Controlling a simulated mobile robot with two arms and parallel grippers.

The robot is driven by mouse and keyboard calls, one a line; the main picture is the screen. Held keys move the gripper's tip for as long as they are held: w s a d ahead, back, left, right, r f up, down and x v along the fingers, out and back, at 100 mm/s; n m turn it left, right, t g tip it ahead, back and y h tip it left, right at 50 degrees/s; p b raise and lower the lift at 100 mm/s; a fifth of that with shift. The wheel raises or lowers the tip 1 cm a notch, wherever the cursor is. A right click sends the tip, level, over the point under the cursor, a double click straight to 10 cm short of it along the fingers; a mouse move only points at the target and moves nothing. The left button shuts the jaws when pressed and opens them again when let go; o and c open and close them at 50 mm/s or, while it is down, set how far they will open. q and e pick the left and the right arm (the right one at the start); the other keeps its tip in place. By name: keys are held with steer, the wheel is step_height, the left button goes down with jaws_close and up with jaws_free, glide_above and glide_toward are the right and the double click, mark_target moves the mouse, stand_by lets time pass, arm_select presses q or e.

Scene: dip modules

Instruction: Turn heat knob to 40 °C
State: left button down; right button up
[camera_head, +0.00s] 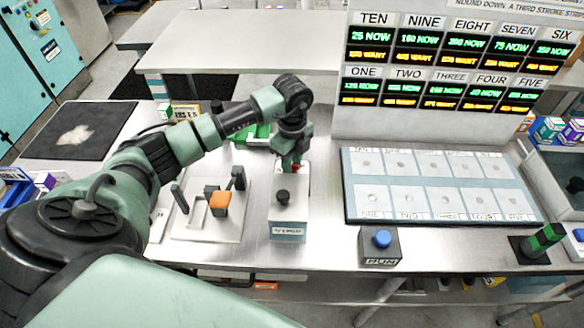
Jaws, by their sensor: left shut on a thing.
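A light box (289,226) with a black knob (283,196) on its top stands at the middle front of the bench. Its front label is too small to read surely, and I cannot tell the knob's setting. My left gripper (291,164) points down just behind the black knob, over the rear of the box. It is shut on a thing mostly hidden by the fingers. A small red part (296,167) shows at the fingertips. I cannot tell whether this red part is the heat knob. My right gripper is not in view.
Left of the box is a white plate (188,232) with dark posts and an orange block (220,203). A blue button box (381,246) and a labelled pad tray (350,212) lie right. A display board (350,120) stands behind. A green-black block (541,239) is far right.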

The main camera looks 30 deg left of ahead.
arm_select(q)
steer(key=m+b, duration=0.3)
steer(key=m, duration=0.2)
steer(key=shift+f+m, duration=0.1)
steer(key=shift+m, duration=0.2)
steer(key=m+b, duration=0.4)
steer(key=m, duration=0.1)
steer(key=m+b, duration=0.3)
steer(key=m, duration=0.2)
steer(key=shift+m, duration=0.4)
steer(key=shift+m+b, duration=0.9)
steer(key=shift+m, duration=1)
steer(key=shift+r, duration=0.2)
steer(key=c, duration=1.1)
jaws_free()
steer(key=shift+c, duration=0.2)
